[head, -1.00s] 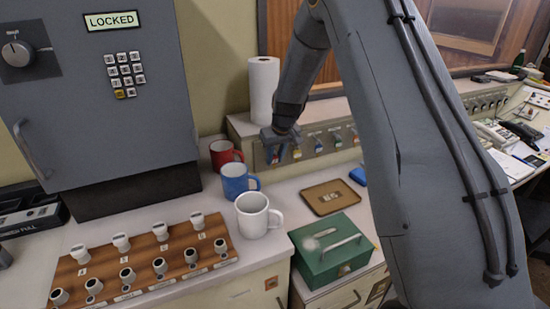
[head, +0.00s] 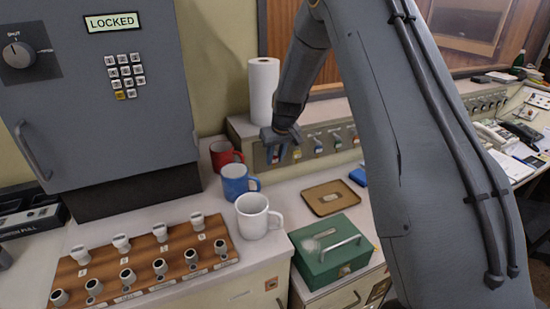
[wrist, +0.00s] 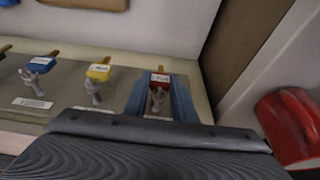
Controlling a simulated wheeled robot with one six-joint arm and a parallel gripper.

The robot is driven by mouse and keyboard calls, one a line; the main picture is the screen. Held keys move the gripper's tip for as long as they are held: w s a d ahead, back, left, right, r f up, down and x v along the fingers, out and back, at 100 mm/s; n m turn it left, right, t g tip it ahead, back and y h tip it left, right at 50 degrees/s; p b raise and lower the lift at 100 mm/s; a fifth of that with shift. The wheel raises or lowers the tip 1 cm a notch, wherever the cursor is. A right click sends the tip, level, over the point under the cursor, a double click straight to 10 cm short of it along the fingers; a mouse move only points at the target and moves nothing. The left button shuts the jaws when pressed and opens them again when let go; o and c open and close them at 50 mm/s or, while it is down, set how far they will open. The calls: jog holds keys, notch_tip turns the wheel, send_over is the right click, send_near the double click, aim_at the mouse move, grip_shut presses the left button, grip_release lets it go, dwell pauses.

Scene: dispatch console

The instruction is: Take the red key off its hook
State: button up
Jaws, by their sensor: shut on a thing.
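The red key (wrist: 159,79) hangs at its hook on the key rack, at the end of the row, and shows between my two blue finger pads in the wrist view. My gripper (wrist: 158,95) is shut on it. In the head view my gripper (head: 274,153) is at the left end of the key rack (head: 331,141), and it mostly hides the red key there. A yellow key (wrist: 98,72) and a blue key (wrist: 43,63) hang on hooks beside it. The hook behind the red key still shows close to it.
A red mug (head: 222,153) stands just left of my gripper, with a blue mug (head: 236,183) and a white mug (head: 253,217) in front. A paper roll (head: 262,92) stands behind. A brown tray (head: 348,195) and green cash box (head: 331,262) are at front right.

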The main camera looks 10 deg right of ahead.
jog(key=shift+s, duration=0.45)
jog(key=shift+s+d, duration=0.15)
jog(key=shift+s, duration=0.15)
jog(key=shift+s+d+p, duration=0.15)
jog(key=shift+s+p, duration=0.25)
jog(key=shift+s, duration=0.4)
jog(key=s, duration=0.1)
jog(key=s+r+p, duration=0.1)
jog(key=s, duration=0.1)
jog(key=s+d+r, duration=0.1)
jog(key=s, duration=0.1)
dwell(0.5)
